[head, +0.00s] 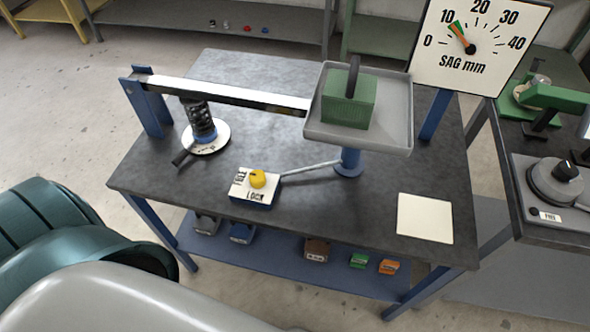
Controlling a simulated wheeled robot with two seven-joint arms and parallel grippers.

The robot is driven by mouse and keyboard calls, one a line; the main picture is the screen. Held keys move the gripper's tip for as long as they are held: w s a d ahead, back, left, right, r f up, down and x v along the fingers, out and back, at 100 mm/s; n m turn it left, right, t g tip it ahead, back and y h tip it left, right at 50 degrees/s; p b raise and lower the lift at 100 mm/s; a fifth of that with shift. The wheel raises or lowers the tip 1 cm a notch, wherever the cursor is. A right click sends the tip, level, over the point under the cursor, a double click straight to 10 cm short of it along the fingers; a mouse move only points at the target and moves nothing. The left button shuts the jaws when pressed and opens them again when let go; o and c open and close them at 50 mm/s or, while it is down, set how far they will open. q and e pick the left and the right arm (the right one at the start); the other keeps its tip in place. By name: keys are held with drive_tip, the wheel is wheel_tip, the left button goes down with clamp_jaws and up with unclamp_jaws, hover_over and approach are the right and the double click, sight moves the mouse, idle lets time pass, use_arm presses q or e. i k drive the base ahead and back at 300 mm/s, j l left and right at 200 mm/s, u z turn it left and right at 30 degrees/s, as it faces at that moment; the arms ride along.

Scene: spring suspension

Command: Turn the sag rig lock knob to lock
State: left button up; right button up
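The sag rig stands on a dark-topped table (290,215). Its lock knob (258,179) is yellow, with a dark mark on top, and sits on a blue box (249,196) with a white labelled face near the table's front. The face reads "LOCK" in front; the other word at the left is hard to read. A grey tray (318,127) at the end of the metal beam (230,92) holds a green weight (347,100). A black spring (199,119) stands under the beam. The gauge (480,42) has its needle near 10. Neither gripper is in view.
A rod (310,167) runs from the lock box to the blue post under the tray. A blank white plate (424,218) lies at the table's front right. The lower shelf (275,258) holds several small blocks. Another bench (545,210) stands at the right.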

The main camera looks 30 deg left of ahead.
sight(257, 179)
drive_tip(key=u, duration=1.2)
drive_tip(key=i+j+z, duration=0.1)
